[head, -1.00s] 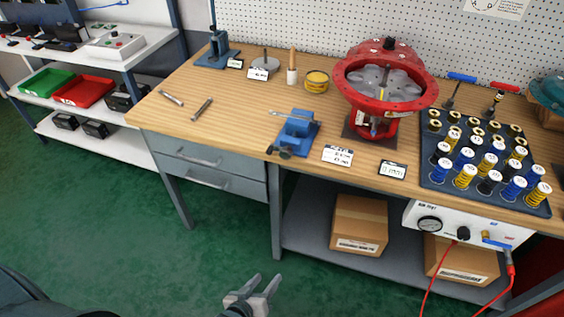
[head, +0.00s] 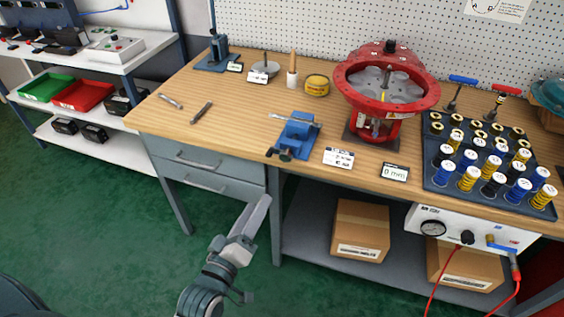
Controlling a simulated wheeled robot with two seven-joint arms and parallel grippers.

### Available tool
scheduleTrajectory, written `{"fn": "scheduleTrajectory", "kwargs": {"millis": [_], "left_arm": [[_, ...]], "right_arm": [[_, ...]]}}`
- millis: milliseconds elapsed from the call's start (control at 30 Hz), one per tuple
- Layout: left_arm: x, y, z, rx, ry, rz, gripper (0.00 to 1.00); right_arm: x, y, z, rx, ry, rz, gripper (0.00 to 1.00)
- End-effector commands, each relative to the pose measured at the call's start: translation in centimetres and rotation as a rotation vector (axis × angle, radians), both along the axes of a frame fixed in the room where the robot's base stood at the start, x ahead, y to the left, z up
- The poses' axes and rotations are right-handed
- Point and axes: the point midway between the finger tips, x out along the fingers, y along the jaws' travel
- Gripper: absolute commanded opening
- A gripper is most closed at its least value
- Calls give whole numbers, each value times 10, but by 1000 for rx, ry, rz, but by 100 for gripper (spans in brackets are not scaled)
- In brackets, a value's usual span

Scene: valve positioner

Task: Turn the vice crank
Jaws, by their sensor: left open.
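The small blue vice (head: 297,136) stands near the front edge of the wooden bench, left of the red actuator. Its dark crank (head: 281,154) faces the front edge of the bench. A thin metal piece (head: 290,117) lies across the top of the vice. My left gripper (head: 258,212) is open and empty, in front of the bench drawers, below and left of the crank and apart from it. Its fingers point up and right, and one partly hides the other. My right gripper is not in view.
The red actuator (head: 372,95) and a tray of springs (head: 432,178) fill the right of the bench. Labels and a small display (head: 394,172) stand right of the vice. The bench's front edge and drawers (head: 205,180) lie close to my left gripper.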

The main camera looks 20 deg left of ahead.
Motion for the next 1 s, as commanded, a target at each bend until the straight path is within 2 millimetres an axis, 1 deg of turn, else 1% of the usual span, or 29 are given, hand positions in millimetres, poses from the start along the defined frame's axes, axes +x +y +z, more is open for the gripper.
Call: {"fn": "scheduleTrajectory", "kwargs": {"millis": [167,367,467,667,867,1000], "left_arm": [[4,0,0,1,0,0,48],[20,-2,1,1,-1,-1,48],[34,-3,1,1,-1,-1,48],[67,-6,2,1,-2,0,48],[104,-8,2,2,-1,-1,48],[128,-10,1,1,-1,-1,48]], "right_arm": [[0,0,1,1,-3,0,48],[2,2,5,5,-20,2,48],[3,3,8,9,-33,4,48],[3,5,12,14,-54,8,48],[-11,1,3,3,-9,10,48],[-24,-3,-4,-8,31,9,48]]}}
